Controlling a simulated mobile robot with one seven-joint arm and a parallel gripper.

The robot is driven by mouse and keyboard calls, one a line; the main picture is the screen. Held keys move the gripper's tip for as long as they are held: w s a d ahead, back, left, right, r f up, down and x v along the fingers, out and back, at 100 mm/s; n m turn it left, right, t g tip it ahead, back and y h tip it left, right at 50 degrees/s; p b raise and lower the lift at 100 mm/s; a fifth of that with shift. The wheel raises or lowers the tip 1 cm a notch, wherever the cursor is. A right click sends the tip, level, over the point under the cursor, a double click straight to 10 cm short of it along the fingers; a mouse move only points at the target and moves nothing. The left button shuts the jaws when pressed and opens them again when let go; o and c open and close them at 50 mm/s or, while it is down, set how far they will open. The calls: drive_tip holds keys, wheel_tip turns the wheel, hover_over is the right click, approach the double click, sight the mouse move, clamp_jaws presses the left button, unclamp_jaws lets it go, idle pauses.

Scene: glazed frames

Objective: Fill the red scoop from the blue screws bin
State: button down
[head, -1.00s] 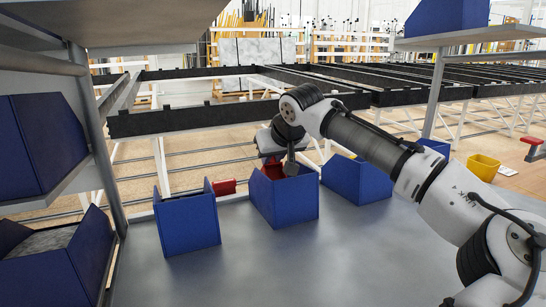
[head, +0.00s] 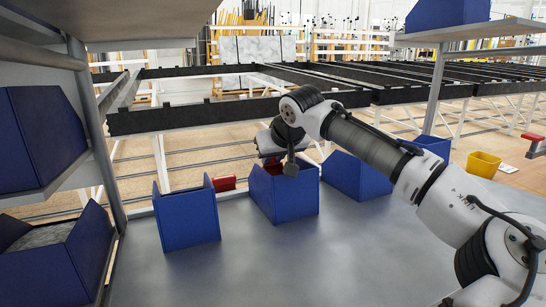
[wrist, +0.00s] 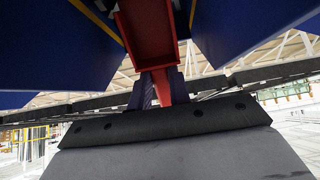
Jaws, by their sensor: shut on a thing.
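My gripper (head: 287,165) is at the rear of the middle blue bin (head: 292,203) on the grey table. It is shut on the handle of the red scoop (wrist: 150,32), seen close up in the wrist view between the two fingers. The scoop extends from the fingers between blue bin walls (wrist: 50,50). In the head view only a little red shows around the gripper, and the bin's front wall hides most of the inside. I cannot see any screws or whether the scoop holds anything.
Another blue bin (head: 188,221) stands to the left and one (head: 357,178) to the right. A small red object (head: 224,183) lies behind the left bin. A shelf post (head: 97,140) stands at left. The front of the table (head: 300,265) is clear.

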drive_tip(key=shift+f, duration=0.4)
drive_tip(key=shift+s+d+r+p, duration=0.15)
drive_tip(key=shift+s+d, duration=0.15)
drive_tip(key=shift+s, duration=0.35)
drive_tip(key=shift+s+d+p, duration=0.1)
drive_tip(key=shift+s+d, duration=0.15)
drive_tip(key=shift+s, duration=0.4)
drive_tip(key=shift+s+d+r+p, duration=0.15)
drive_tip(key=shift+s+d, duration=0.15)
drive_tip(key=shift+s, duration=0.35)
idle(0.7)
wheel_tip(320, 180, up, 5)
drive_tip(key=g+h+p, duration=0.1)
drive_tip(key=g+p, duration=0.2)
drive_tip(key=p, duration=1.1)
drive_tip(key=shift+g, duration=0.4)
drive_tip(key=shift+r+h, duration=0.1)
drive_tip(key=shift+h, duration=0.2)
wheel_tip(320, 180, up, 9)
drive_tip(key=w+a+g+h+p, duration=0.1)
drive_tip(key=w+g, duration=0.1)
drive_tip(key=g, duration=0.1)
drive_tip(key=shift+w+g, duration=0.4)
